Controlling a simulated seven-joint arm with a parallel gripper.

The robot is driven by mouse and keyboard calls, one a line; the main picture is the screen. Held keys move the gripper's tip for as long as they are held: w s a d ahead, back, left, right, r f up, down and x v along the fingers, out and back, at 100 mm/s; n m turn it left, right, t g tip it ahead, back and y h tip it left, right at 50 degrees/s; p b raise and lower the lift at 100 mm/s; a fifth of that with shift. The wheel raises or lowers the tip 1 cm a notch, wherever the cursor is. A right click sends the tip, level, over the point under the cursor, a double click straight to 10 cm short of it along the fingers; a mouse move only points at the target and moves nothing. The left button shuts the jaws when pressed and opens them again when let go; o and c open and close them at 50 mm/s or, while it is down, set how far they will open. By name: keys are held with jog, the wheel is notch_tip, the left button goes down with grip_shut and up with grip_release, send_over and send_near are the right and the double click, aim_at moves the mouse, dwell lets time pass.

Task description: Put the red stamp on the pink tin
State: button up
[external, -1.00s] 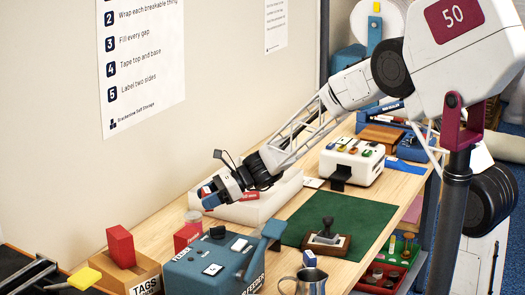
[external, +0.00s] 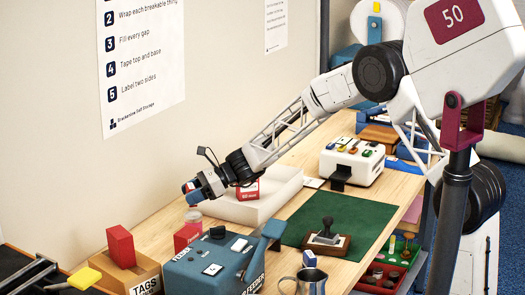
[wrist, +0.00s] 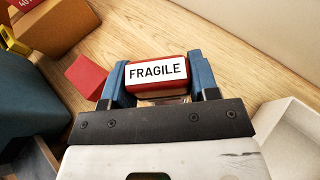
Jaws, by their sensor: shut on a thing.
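The red stamp (wrist: 157,72), with a white FRAGILE label facing up, is held between the two blue fingers of my gripper (wrist: 158,80) in the wrist view. In the external view my gripper (external: 190,190) is over the left part of the bench, and only a little red shows at its fingers. A small round tin (external: 194,217), pale pinkish, stands just below the gripper, beside a red box. In the wrist view a sliver of something pinkish-brown shows under the stamp, mostly hidden. I cannot tell whether stamp and tin touch.
A red box (external: 186,236) stands close by the tin, behind the blue tape feeder (external: 212,268). A white tray (external: 285,188) with a red box in it lies to the right. A cardboard TAGS box (external: 143,280) is at the left. A green mat (external: 350,222) holds a dark-handled stamp.

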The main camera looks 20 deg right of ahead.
jog(key=shift+f, duration=1.7)
jog(key=shift+f, duration=0.15)
jog(key=o, duration=0.9)
jog(key=shift+d+r, duration=0.2)
jog(key=v, duration=1.1)
jog(key=shift+d+r, duration=0.2)
jog(key=shift+d, duration=0.1)
